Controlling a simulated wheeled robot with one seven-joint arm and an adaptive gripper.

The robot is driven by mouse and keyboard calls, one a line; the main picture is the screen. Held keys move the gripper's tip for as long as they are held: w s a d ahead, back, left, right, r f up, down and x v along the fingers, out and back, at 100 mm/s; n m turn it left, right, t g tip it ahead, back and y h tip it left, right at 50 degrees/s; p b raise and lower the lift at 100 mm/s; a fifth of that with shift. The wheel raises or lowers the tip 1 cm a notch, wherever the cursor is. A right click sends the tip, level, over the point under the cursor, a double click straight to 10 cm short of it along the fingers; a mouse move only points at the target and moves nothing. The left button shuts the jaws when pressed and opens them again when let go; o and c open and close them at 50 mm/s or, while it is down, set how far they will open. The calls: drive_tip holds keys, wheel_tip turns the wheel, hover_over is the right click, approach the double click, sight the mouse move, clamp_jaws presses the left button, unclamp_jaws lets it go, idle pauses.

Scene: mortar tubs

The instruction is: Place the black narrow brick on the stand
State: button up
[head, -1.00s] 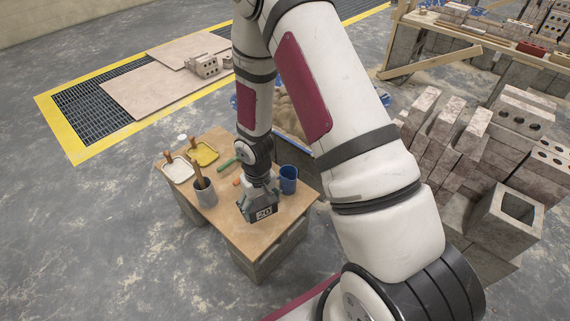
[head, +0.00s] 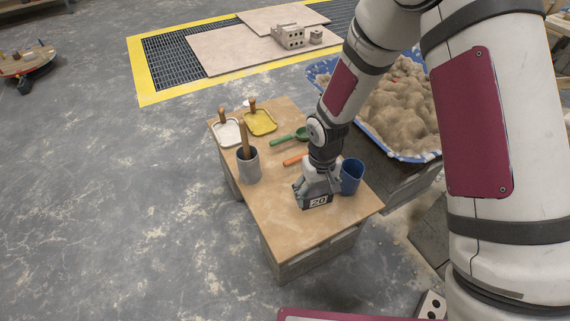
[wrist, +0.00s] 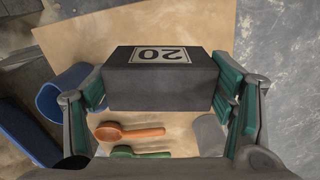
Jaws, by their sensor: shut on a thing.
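The black narrow brick (head: 318,202) has a white label reading 20. It also shows in the wrist view (wrist: 150,93), spanning the gap between the fingers. My gripper (head: 318,190) is shut on it, with green-padded fingers (wrist: 160,85) at its two ends. The brick is over the front right part of a plywood-topped table (head: 290,235) on grey blocks. It looks raised above the top, but I cannot tell the gap. No separate stand is clearly visible; this table may be it.
A blue cup (head: 352,177) stands close right of my gripper. A grey pot (head: 248,165), a white tray (head: 227,132), a yellow tray (head: 260,122), a green scoop (head: 290,137) and an orange scoop (head: 295,160) are on the table. A sand tub (head: 400,105) is behind right.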

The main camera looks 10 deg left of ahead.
drive_tip(key=a+f+b, duration=0.2)
drive_tip(key=f+b, duration=0.1)
drive_tip(key=f, duration=0.2)
drive_tip(key=a+f+n+b, duration=0.1)
drive_tip(key=a+f+b, duration=0.1)
drive_tip(key=f, duration=0.3)
drive_tip(key=a+f+n+b, duration=0.1)
drive_tip(key=a+f+b, duration=0.1)
drive_tip(key=f+b, duration=0.2)
drive_tip(key=shift+s+a+f, duration=0.15)
drive_tip(key=shift+a+f, duration=0.25)
drive_tip(key=shift+f, duration=0.2)
drive_tip(key=shift+f+b, duration=0.15)
drive_tip(key=shift+b, duration=0.15)
drive_tip(key=o, duration=1.5)
drive_tip(key=shift+o, duration=0.2)
wheel_tip(320, 180, up, 12)
drive_tip(key=p, duration=0.4)
